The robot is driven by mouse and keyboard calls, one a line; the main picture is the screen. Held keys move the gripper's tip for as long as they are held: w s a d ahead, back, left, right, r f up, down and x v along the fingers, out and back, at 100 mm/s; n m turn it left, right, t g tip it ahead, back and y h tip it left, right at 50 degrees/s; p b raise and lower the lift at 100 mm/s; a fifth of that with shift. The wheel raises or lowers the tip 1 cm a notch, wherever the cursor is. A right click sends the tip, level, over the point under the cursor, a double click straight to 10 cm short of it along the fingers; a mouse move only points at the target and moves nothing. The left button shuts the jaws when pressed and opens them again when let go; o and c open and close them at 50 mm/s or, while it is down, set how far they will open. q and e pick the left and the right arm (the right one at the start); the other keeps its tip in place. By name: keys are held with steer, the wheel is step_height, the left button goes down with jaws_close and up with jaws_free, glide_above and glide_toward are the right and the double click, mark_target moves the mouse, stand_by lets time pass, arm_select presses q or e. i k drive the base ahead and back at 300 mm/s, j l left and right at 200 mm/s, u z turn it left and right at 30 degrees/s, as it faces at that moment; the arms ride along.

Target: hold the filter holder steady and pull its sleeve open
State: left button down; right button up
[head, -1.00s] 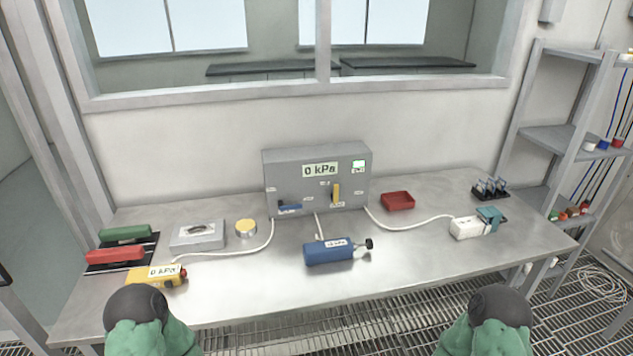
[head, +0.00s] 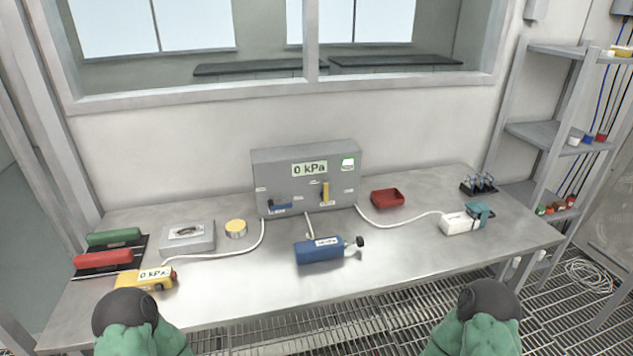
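A white block (head: 457,223) with a teal piece (head: 480,211) at its right end lies on the right part of the steel table (head: 385,265). It looks like the filter holder and its sleeve, but no label on it is readable. The teal piece sits against the white block; any gap between them is too small to tell. A white hose runs from the block to the grey box. My two green arms with dark caps show at the bottom edge, left and right, apart from the block. Neither gripper is in view.
A grey gauge box (head: 285,183) reading 0 kPa stands at the back. A blue cylinder (head: 320,252), red tray (head: 387,197), yellow device (head: 150,279) and black rack (head: 478,185) are on the table. The table front right of the cylinder is clear. A shelf (head: 545,133) stands right.

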mark_target(484, 211)
steer(key=l+u, duration=0.1)
steer(key=l, duration=0.55)
steer(key=i+l+u, duration=0.15)
steer(key=l, duration=0.5)
steer(key=l+u, duration=0.1)
steer(key=l, duration=0.6)
steer(key=l+u, duration=0.1)
steer(key=l, duration=0.55)
steer(key=k+l+u, duration=0.15)
steer(key=l, duration=0.5)
steer(key=l+u, duration=0.1)
steer(key=l, duration=0.55)
steer(key=k+l+u, duration=0.1)
steer(key=l, duration=0.55)
steer(key=k+l+u, duration=0.1)
steer(key=l, duration=0.55)
